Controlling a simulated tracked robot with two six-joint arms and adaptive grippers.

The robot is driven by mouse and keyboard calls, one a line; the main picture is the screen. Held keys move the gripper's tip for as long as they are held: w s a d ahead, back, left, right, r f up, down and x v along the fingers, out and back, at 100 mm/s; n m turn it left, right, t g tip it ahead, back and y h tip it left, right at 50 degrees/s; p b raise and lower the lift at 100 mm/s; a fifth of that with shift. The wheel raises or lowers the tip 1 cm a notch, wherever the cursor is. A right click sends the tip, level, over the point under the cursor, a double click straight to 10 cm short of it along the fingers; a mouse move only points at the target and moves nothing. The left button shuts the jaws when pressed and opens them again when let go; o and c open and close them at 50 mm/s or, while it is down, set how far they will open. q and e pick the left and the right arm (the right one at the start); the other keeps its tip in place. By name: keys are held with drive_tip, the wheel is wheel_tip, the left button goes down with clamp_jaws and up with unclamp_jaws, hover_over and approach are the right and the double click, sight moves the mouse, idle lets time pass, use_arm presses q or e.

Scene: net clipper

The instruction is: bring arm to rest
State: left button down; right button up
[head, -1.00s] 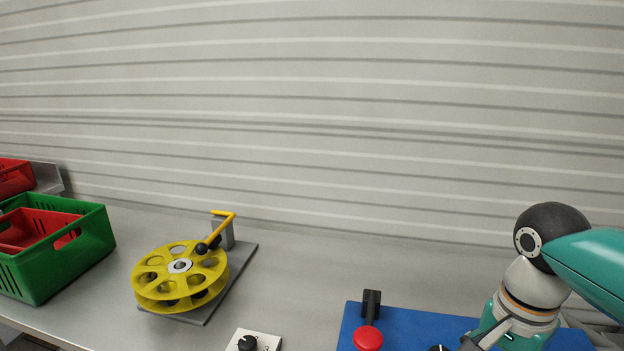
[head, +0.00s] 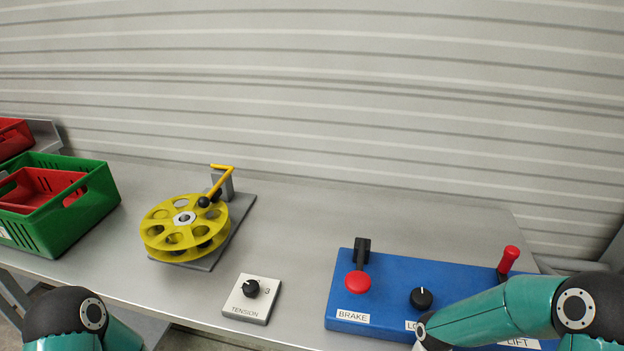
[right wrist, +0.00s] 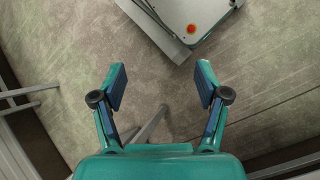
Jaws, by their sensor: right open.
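My right gripper (right wrist: 161,88) is open and empty in the right wrist view, its two fingers wide apart above the floor. In the head view my right arm (head: 500,310) comes in from the lower right in front of the blue control panel (head: 392,277); its gripper is out of that view. My left arm (head: 80,320) shows only as a rounded joint at the lower left edge, and its gripper is not in view.
The blue panel carries a red brake knob (head: 358,281), a black dial (head: 421,298) and a red-handled lever (head: 508,262). A tension box (head: 238,305), a yellow reel (head: 160,240) and a green crate (head: 82,222) stand on the grey table (head: 300,215).

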drive_tip(key=s+a+f+n+t+y, duration=0.2)
drive_tip(key=s+a+f+n, duration=0.1)
drive_tip(key=s+a+f, duration=0.4)
drive_tip(key=w+f+n+t, duration=0.3)
drive_tip(key=w+n+t, duration=0.1)
drive_tip(key=w+t, duration=0.1)
drive_tip(key=shift+w+d+f+p, duration=0.25)
drive_tip(key=shift+w+d+p, duration=0.1)
drive_tip(key=shift+w+d, duration=0.1)
